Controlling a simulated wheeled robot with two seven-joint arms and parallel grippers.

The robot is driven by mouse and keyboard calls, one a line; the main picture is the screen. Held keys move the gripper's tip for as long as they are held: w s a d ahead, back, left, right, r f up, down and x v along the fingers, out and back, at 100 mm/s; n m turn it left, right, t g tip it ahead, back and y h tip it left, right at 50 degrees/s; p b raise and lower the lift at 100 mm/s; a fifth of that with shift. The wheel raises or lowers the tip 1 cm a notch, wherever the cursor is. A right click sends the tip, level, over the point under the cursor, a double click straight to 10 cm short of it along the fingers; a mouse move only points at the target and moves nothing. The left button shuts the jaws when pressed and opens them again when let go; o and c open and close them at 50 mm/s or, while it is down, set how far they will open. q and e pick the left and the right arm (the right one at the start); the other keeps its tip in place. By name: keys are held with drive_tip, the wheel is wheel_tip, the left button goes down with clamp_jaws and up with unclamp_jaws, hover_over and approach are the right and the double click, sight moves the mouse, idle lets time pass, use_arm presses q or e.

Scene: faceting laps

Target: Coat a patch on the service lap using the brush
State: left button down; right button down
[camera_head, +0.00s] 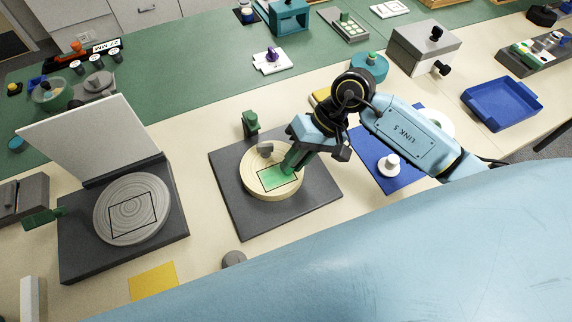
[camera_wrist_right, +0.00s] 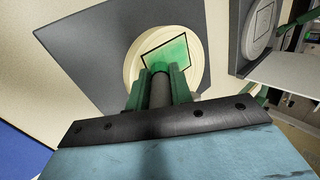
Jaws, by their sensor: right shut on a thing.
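The cream round lap (camera_head: 258,189) lies on a dark grey base plate (camera_head: 231,207) in the middle of the head view. A black-outlined patch (camera_head: 276,178) on it is largely covered with green; the part near the gripper is hidden. My right gripper (camera_head: 290,163) is over the lap's right side. In the wrist view, its green fingers are shut on a dark cylindrical brush handle (camera_wrist_right: 159,92) pointing at the patch's near edge. The brush tip is hidden, so I cannot tell whether it touches. A small grey piece (camera_head: 265,148) shows at the lap's far edge. My left gripper is not in view.
A grey ringed lap (camera_head: 115,228) with an outlined rectangle and an upright white panel (camera_head: 90,138) stands left. A green post (camera_head: 250,123) stands behind the cream lap. A blue mat (camera_head: 402,178) with a white knobbed piece lies right. A blue tray (camera_head: 502,103) is farther right.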

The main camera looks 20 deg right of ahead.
drive_tip(key=shift+d+f, duration=0.1)
drive_tip(key=shift+d, duration=0.35)
drive_tip(key=shift+d+r, duration=0.2)
drive_tip(key=shift+r, duration=0.05)
drive_tip(key=shift+r+p, duration=1)
drive_tip(key=shift+r, duration=2.85)
